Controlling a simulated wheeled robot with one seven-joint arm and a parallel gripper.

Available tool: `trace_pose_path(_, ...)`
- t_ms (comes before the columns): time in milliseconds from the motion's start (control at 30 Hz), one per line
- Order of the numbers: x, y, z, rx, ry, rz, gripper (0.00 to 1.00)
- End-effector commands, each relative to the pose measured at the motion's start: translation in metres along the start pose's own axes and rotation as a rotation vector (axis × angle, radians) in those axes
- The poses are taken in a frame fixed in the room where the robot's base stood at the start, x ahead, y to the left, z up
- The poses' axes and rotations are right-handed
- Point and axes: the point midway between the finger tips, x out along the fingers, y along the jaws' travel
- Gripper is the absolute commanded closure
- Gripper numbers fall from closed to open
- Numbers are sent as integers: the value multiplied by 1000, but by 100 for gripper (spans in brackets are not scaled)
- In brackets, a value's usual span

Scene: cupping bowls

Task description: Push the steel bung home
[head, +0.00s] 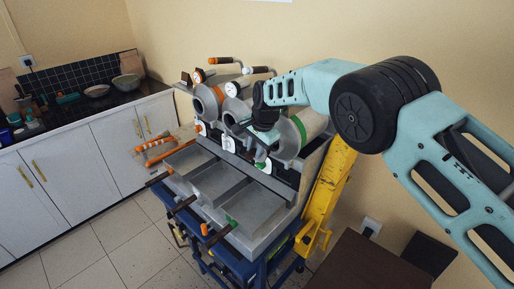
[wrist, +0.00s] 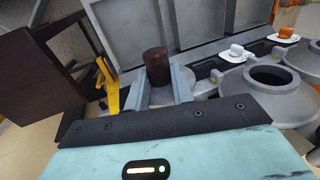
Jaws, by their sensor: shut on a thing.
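My gripper (wrist: 160,90) is shut, with its two grey fingers on either side of a grey part topped by a dark brown cylindrical grip; I take this to be the steel bung (wrist: 156,64). In the head view my gripper (head: 264,125) is at the front of the rightmost drum (head: 300,128), which has a green band. The bung is hidden there by my arm. The rightmost drum's mouth is hidden too, so I cannot tell how deep the bung sits. The neighbouring drum (wrist: 274,76) shows a dark open mouth in the wrist view.
Grey trays (head: 218,180) with dark handles lie before the drums. A yellow upright (head: 326,190) and a dark brown table (head: 360,262) are at the right. Floor at left is clear.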

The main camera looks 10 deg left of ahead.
Motion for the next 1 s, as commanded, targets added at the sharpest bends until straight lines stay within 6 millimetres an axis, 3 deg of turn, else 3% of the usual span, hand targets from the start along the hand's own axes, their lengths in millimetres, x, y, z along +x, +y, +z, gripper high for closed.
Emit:
trace_pose_path(567, 9, 3, -2, 2, -1, -29, 100)
trace_pose_path(800, 22, 5, -3, 2, -3, -185, 100)
trace_pose_path(1000, 21, 8, 2, 5, -3, -344, 100)
